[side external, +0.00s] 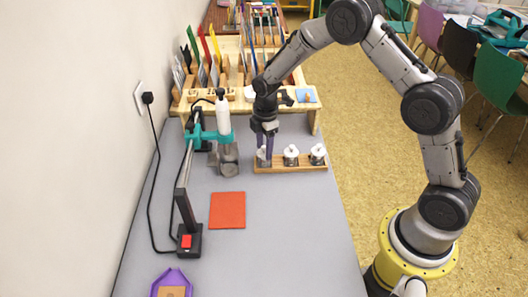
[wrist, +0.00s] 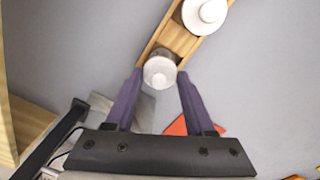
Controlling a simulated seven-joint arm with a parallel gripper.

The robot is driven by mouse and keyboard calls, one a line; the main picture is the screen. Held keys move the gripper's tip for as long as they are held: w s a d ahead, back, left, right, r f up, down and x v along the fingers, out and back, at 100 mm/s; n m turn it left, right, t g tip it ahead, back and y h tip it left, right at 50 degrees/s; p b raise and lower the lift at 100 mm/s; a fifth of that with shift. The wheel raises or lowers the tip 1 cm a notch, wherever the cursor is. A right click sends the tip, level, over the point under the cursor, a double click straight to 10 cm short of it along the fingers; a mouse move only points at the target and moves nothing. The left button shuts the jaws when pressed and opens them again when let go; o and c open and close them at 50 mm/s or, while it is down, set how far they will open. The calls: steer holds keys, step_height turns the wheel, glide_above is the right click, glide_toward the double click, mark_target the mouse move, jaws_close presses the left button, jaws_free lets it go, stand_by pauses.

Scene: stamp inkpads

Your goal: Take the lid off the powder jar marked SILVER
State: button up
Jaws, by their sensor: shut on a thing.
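Three small jars with pale lids stand in a row on a wooden rack (side external: 303,168): a left jar (side external: 262,161), a middle jar (side external: 291,158) and a right jar (side external: 318,155). Their markings are too small to read, so I cannot tell which is SILVER. My gripper (side external: 265,149) points down at the left jar, its purple fingers shut on the lid. In the wrist view, the round pale lid (wrist: 160,72) sits between the fingertips. Whether the lid is raised from its jar is unclear. Another lidded jar (wrist: 204,12) shows farther along the rack.
A heat tool on a teal-armed stand (side external: 217,134) is close left of my gripper. A red-orange pad (side external: 228,210) lies in front, with a purple tray (side external: 172,282) nearer. A wooden organiser (side external: 240,106) stands behind. The table's right front is clear.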

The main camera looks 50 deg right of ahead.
steer(key=shift+c, duration=1.3)
steer(key=shift+r, duration=0.15)
